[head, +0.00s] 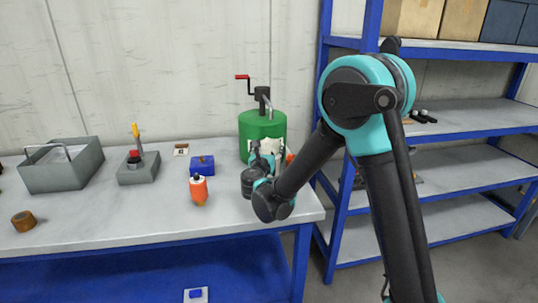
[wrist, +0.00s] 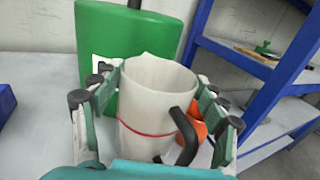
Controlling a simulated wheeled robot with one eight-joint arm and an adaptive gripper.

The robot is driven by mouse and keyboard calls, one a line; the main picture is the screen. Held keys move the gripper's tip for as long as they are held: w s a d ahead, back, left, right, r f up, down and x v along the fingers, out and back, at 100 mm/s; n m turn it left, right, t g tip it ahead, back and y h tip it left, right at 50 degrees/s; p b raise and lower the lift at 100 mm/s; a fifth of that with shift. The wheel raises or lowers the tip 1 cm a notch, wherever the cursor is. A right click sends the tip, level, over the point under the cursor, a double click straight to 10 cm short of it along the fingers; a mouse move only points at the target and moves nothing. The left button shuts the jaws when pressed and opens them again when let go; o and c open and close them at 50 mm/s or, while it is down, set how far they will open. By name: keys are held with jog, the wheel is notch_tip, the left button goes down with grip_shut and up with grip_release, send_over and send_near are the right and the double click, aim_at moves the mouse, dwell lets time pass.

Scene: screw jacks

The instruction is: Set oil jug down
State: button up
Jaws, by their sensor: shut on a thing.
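The oil jug (wrist: 150,92) is a pale, translucent vessel with a pouring lip, a red band and a black handle. It stands upright between the fingers of my gripper (wrist: 157,108), which is shut on it. In the head view my gripper (head: 264,163) is at the right end of the workbench (head: 100,222), in front of the green drum (head: 262,127). The drum also shows behind the jug in the wrist view (wrist: 105,40). The jug's base is hidden, so I cannot tell whether it touches the bench.
An orange bottle (head: 198,189), a blue block (head: 202,166), a grey base with a yellow lever (head: 138,168), a grey tote (head: 62,168) and a brown ring (head: 23,221) are on the bench. An orange thing (wrist: 197,125) is right behind the jug. Blue shelving (head: 455,152) stands right.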

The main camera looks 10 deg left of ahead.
jog(key=shift+f, duration=1.25)
jog(key=o, duration=1.9)
jog(key=shift+c, duration=0.2)
